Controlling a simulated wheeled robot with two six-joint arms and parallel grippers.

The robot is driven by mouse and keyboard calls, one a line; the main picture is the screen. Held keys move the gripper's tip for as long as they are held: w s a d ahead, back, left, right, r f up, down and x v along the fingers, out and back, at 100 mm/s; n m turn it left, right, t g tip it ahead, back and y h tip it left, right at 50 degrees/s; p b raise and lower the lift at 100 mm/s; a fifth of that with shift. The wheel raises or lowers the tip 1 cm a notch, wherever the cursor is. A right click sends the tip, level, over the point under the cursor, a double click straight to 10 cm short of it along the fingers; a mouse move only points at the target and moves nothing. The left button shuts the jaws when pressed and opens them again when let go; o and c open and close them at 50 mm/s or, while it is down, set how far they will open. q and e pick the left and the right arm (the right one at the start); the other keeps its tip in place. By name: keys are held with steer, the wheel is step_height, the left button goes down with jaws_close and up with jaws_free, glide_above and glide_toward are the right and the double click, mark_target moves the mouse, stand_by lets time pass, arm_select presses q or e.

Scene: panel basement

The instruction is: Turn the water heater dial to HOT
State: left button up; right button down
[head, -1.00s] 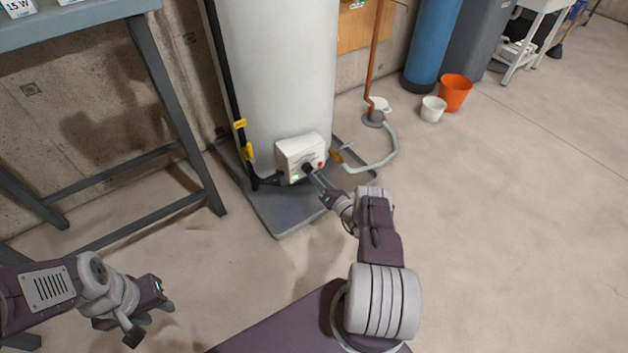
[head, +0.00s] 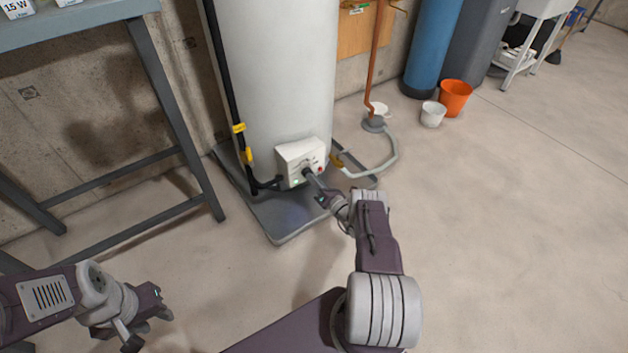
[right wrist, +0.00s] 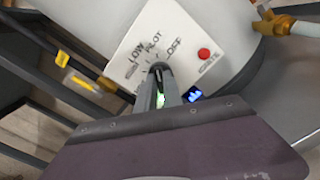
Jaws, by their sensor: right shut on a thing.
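The white control box (head: 301,160) is mounted low on the front of the white water heater (head: 278,65). In the right wrist view its panel (right wrist: 140,40) shows LOW, PILOT and OFF lettering and a red button (right wrist: 204,53). The dark dial (right wrist: 158,68) is mostly hidden by my fingers, so its exact pointing is unclear; HOT cannot be read. My right gripper (head: 309,175) is shut on the dial, its fingers (right wrist: 160,88) pointing straight at the panel. My left gripper (head: 148,328) is open and empty, low at the left, far from the heater.
The heater stands on a grey base slab (head: 290,222). A copper pipe (head: 373,60) and a pale hose (head: 385,165) are to its right. A metal table (head: 165,85) stands left. An orange bucket (head: 455,97) and a white bucket (head: 432,114) are further right. Floor at right is clear.

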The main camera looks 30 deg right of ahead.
steer(key=n+p, duration=0.1)
steer(key=n, duration=1)
steer(key=n+p, duration=0.1)
steer(key=n, duration=1.1)
steer(key=shift+a+f, duration=0.15)
steer(key=shift+n, duration=0.3)
stand_by(0.3)
steer(key=c, duration=1.5)
jaws_free()
steer(key=s+p, duration=0.1)
steer(key=s, duration=0.2)
steer(key=s+p, duration=0.2)
steer(key=s, duration=0.1)
steer(key=s+p, duration=0.2)
steer(key=s, duration=0.1)
steer(key=shift+s+d, duration=0.1)
steer(key=shift+d, duration=0.25)
